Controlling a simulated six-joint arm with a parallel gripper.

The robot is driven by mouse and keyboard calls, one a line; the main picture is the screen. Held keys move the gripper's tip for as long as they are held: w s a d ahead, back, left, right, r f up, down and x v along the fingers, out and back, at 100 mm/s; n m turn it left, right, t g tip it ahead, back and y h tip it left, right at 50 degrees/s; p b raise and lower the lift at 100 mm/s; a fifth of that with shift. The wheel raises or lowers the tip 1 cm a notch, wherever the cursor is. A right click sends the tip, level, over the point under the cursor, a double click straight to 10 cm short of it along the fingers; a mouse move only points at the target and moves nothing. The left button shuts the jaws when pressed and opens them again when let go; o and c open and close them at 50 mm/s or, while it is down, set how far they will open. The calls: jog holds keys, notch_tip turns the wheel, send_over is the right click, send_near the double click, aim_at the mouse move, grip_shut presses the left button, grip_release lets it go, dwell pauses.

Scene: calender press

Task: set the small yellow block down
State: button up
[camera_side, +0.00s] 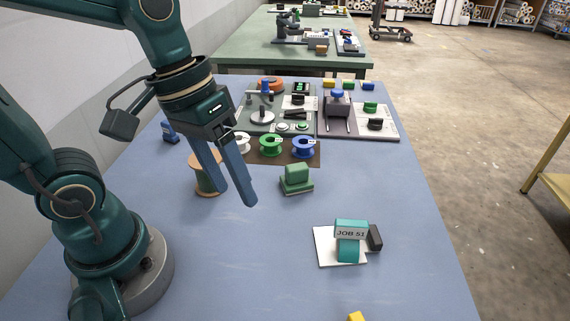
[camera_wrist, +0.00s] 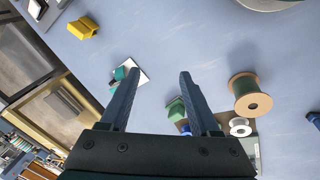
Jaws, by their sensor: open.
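A yellow block (camera_side: 356,316) sits on the blue table at the bottom edge of the side view, mostly cut off by the frame. In the wrist view a yellow piece (camera_wrist: 82,28) lies on the table at the upper left, apart from other objects. Another small yellow block (camera_side: 329,84) is at the back of the table. My gripper (camera_side: 236,196) is above the table's left part, in front of the spools, fingers apart and pointing down. In the wrist view my gripper (camera_wrist: 159,75) has nothing between its fingers.
A teal item labelled JOB 51 (camera_side: 350,232) stands on a white card, a dark block beside it. A green block (camera_side: 296,179), a large wooden-ended spool (camera_side: 206,175) and smaller spools (camera_side: 271,146) stand nearer my gripper. Trays fill the back. The front middle table is clear.

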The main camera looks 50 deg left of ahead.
jog(key=a+t, duration=0.1)
jog(key=a+r+m+t+y, duration=0.1)
jog(key=s+a+m+t+y, duration=0.1)
jog(key=a, duration=0.1)
jog(key=shift+r+t, duration=0.3)
jog(key=shift+t, duration=0.1)
dwell(1.0)
